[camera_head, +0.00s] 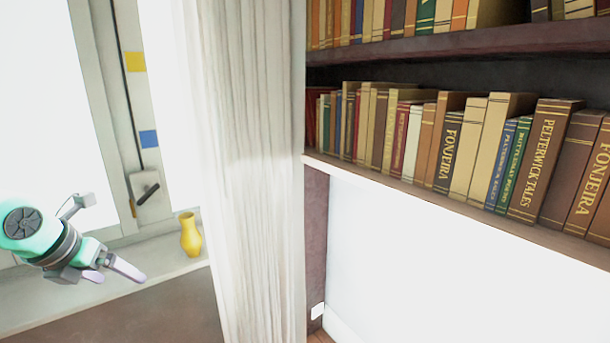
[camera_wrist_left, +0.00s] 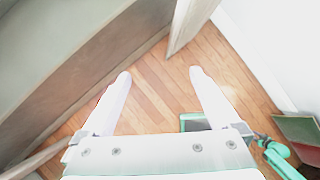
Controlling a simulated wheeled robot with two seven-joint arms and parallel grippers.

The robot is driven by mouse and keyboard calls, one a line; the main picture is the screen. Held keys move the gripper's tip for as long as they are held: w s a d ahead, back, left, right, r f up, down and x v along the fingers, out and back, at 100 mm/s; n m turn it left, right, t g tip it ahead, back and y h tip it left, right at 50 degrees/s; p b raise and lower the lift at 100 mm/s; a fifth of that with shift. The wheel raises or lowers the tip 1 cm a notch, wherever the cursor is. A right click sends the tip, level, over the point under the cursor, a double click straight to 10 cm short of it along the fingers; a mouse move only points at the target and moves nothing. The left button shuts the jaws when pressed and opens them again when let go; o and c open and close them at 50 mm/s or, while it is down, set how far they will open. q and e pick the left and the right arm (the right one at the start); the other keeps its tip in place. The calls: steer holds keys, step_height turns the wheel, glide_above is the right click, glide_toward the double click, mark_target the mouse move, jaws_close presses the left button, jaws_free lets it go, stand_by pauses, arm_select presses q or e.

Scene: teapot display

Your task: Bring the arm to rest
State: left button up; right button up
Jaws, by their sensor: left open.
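My left gripper (camera_head: 117,273) comes in from the left in the head view, in front of the window sill. It is open and empty. My right gripper is in neither view.
A yellow vase (camera_head: 191,236) stands on the window sill (camera_head: 165,267), to the right of my left gripper and apart from it. A white curtain (camera_head: 258,170) hangs beside it. A bookshelf (camera_head: 450,205) full of books is at the right.

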arm_select(q)
steer(key=w+d+f+n+t+h, duration=0.3)
steer(key=w+d+f+n+h, duration=0.2)
steer(key=w+d+f+h, duration=0.45)
steer(key=a+f+n+t+y, duration=0.2)
steer(key=a+f+n+y, duration=0.15)
steer(key=f+n, duration=0.65)
steer(key=a+f+n+t+y, duration=0.2)
steer(key=a+f+n+y, duration=0.3)
steer(key=f, duration=0.9)
steer(key=s+d+f+n+g+y, duration=0.2)
steer(key=s+f+n+g, duration=0.55)
steer(key=s+f, duration=1.4)
steer(key=s+d+f+n+g, duration=0.2)
steer(key=s+d+f, duration=0.2)
steer(key=s, duration=0.7)
steer(key=s+d+f+n+g+p, duration=0.1)
steer(key=s+d+f+n+g, duration=0.1)
steer(key=s+f, duration=0.4)
steer(key=s+d+n, duration=0.1)
steer(key=s, duration=0.4)
steer(key=shift+s+d+f+g+h, duration=0.2)
steer(key=shift+s+d+g+h, duration=0.1)
steer(key=shift+d+g, duration=0.05)
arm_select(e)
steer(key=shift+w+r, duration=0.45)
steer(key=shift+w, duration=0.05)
